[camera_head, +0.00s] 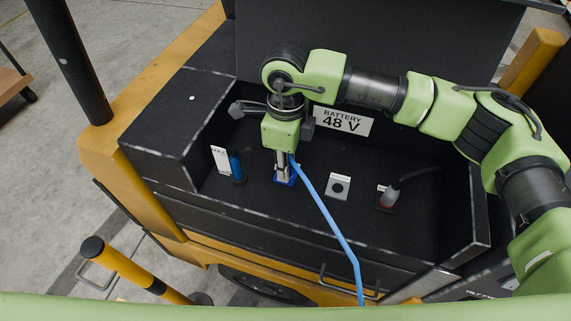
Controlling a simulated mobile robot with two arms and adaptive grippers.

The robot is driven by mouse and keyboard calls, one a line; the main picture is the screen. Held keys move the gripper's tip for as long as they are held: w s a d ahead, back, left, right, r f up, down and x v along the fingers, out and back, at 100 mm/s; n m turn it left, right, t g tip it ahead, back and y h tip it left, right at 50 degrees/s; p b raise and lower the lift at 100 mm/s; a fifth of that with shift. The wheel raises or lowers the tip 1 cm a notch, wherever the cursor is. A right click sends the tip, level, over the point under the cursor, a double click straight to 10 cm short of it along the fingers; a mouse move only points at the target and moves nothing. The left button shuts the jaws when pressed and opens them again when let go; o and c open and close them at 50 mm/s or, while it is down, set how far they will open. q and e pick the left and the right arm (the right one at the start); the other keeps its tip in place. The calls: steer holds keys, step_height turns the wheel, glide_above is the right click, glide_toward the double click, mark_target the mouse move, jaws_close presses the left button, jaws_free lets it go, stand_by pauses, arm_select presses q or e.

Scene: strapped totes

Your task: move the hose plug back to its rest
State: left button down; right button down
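My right gripper (282,172) points down into the dark battery bay, its fingers just above a blue square fitting (289,181) on the floor. A blue hose (326,216) runs from beside the fingers down and right to the front edge of the bay. The hose plug at its upper end is mostly hidden by the gripper. I cannot tell whether the fingers are closed on it or whether it sits in the fitting. A light square plate with a dark round hole (338,187) lies to the right, empty. My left gripper is not in view.
A blue cylinder (237,166) stands left of the gripper beside a white label. The back wall carries a "BATTERY 48 V" sign (343,120). Dark walls (157,150) enclose the bay.

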steer(key=shift+r, duration=0.15)
steer(key=shift+r+p, duration=1.1)
steer(key=shift+r, duration=1.7)
steer(key=shift+r, duration=0.1)
steer(key=shift+r+p, duration=0.75)
steer(key=shift+r, duration=2.25)
steer(key=shift+f, duration=0.15)
